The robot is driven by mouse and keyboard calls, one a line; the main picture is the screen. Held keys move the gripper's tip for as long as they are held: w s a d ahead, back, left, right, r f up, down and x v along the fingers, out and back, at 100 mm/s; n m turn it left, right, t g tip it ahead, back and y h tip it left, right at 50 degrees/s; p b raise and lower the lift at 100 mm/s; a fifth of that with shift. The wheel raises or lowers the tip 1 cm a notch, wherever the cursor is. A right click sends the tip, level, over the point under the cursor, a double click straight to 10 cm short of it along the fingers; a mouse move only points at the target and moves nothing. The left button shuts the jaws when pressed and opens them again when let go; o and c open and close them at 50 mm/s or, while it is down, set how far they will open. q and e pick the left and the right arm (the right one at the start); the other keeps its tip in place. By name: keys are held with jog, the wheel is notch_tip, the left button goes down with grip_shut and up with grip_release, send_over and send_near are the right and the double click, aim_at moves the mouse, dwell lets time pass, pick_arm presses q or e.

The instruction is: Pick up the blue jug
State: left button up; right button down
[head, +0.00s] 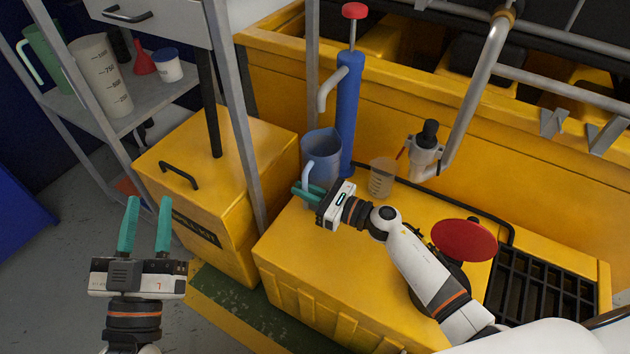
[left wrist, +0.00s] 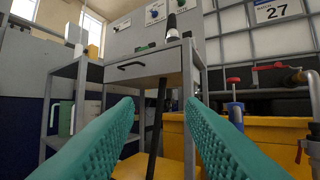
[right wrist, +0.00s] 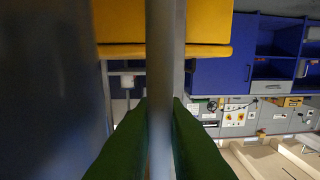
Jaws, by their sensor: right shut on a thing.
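The blue jug (head: 321,155) stands upright on the yellow spill platform (head: 300,255), beside the blue hand pump. Its pale handle (head: 307,172) faces the front left. My right gripper (head: 304,192) is at the handle, with its teal fingers shut on it. In the right wrist view the handle (right wrist: 160,75) runs as a pale bar between the fingers (right wrist: 160,130), and the dark blue-grey jug body (right wrist: 50,90) fills the left side. My left gripper (head: 145,225) is open and empty over the floor at the lower left. Its spread fingers (left wrist: 163,135) also show in the left wrist view.
A blue pump (head: 349,110) with a red knob stands right behind the jug. A clear beaker (head: 381,178) stands close to its right, below a tap (head: 427,150). A grey shelf post (head: 240,110) rises just left. A red disc (head: 464,240) lies near my right forearm.

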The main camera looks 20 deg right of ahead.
aim_at(304, 180)
jog(key=shift+r, duration=0.15)
